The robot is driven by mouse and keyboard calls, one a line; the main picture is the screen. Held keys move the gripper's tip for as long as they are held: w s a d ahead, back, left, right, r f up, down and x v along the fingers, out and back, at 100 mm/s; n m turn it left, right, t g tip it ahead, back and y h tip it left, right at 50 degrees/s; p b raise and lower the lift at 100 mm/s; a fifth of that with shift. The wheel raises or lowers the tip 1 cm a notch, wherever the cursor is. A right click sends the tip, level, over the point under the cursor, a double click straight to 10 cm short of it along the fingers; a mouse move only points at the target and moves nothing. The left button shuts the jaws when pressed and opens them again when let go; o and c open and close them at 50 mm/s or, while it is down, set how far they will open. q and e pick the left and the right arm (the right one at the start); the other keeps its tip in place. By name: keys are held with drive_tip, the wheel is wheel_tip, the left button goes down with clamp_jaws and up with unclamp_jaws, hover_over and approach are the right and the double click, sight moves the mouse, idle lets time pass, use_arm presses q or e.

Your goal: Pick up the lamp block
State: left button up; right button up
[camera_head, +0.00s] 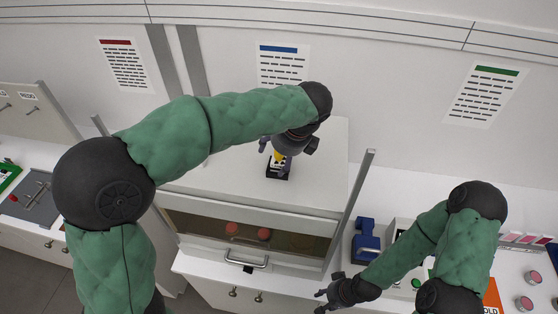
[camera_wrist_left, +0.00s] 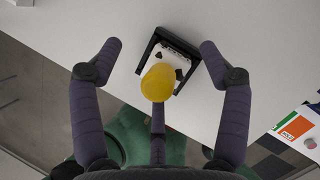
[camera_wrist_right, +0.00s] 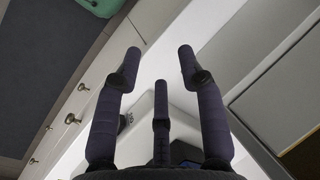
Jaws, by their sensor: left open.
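The lamp block, a white block with black marks and a yellow dome (camera_wrist_left: 158,82), sits in a black holder (camera_wrist_left: 148,50) on top of the white cabinet. In the head view the yellow dome (camera_head: 279,156) shows just under my left gripper (camera_head: 287,146), above the black holder (camera_head: 279,175). My left gripper (camera_wrist_left: 159,48) is open, with its fingers on either side of the lamp block and apart from it. My right gripper (camera_wrist_right: 158,52) is open and empty; in the head view it is low, right of the cabinet (camera_head: 327,293).
The white cabinet top (camera_head: 225,178) is clear around the holder. Below it is a glazed compartment with red items (camera_head: 263,234) and a handle (camera_head: 247,261). A blue device (camera_head: 366,240) stands on the right counter, with coloured jars (camera_head: 524,303) further right. A grey tray (camera_head: 30,203) lies far left.

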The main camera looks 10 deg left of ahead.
use_arm(q)
drive_tip(key=shift+s, duration=0.1)
drive_tip(key=shift+c, duration=1.2)
clamp_jaws()
drive_tip(key=shift+r, duration=0.1)
